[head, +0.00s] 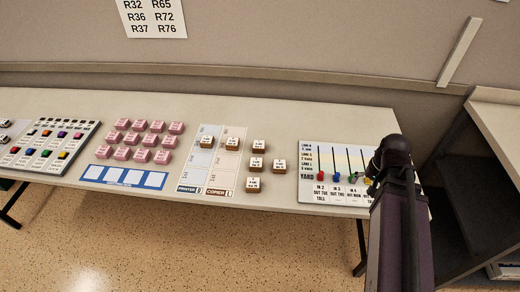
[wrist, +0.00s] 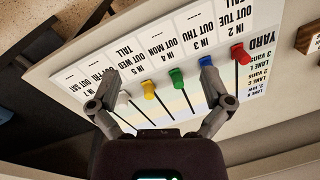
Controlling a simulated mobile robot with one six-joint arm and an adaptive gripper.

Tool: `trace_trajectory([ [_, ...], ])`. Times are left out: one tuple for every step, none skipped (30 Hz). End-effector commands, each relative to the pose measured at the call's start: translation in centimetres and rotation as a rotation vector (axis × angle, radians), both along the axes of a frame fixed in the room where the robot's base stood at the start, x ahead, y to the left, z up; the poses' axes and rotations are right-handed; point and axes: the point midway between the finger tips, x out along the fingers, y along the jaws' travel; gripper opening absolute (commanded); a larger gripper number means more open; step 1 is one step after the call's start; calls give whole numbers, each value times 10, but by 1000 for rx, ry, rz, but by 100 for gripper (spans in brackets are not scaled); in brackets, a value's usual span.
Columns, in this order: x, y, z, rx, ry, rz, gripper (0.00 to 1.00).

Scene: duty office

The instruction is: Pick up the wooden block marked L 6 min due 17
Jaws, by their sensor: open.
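Several small wooden blocks with white labels stand on the table in the head view. One wooden block (head: 206,142) and another wooden block (head: 232,143) sit on the printer and copier sheet. The others, such as the front wooden block (head: 253,184), stand just right of that sheet. Their labels are too small to read, so I cannot tell which is L 6 min due 17. My gripper (wrist: 157,68) is open and empty over the yard board (wrist: 190,22), right of the blocks. Part of a wooden block (wrist: 309,38) shows at the wrist view's right edge.
The yard board (head: 310,152) has coloured pegs on slots, partly hidden by my arm. Pink blocks (head: 141,155) stand left of the printer and copier sheet (head: 187,171), behind a blue-framed strip (head: 85,171). A board with coloured pieces (head: 37,126) lies farther left. A shelf unit (head: 491,101) stands at right.

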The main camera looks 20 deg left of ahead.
Motion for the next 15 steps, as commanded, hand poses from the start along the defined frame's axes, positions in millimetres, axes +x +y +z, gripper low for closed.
trace_trajectory([
  [14, 11, -13, 35, 9, -37, 100],
  [19, 18, -17, 61, 16, -65, 100],
  [27, 29, -22, 97, 28, -106, 100],
  [34, 38, -26, 127, 40, -141, 100],
  [40, 47, -30, 157, 54, -175, 100],
  [49, 60, -35, 199, 75, -223, 100],
  [56, 70, -39, 232, 94, -258, 100],
  [63, 80, -43, 264, 115, -296, 100],
  [72, 94, -47, 306, 146, -346, 100],
  [78, 104, -50, 338, 171, -382, 100],
  [85, 115, -52, 368, 198, -419, 100],
  [93, 128, -55, 406, 237, -466, 100],
  [98, 138, -57, 434, 267, -499, 100],
  [104, 148, -58, 459, 299, -533, 100],
  [111, 160, -60, 492, 342, -575, 100],
])
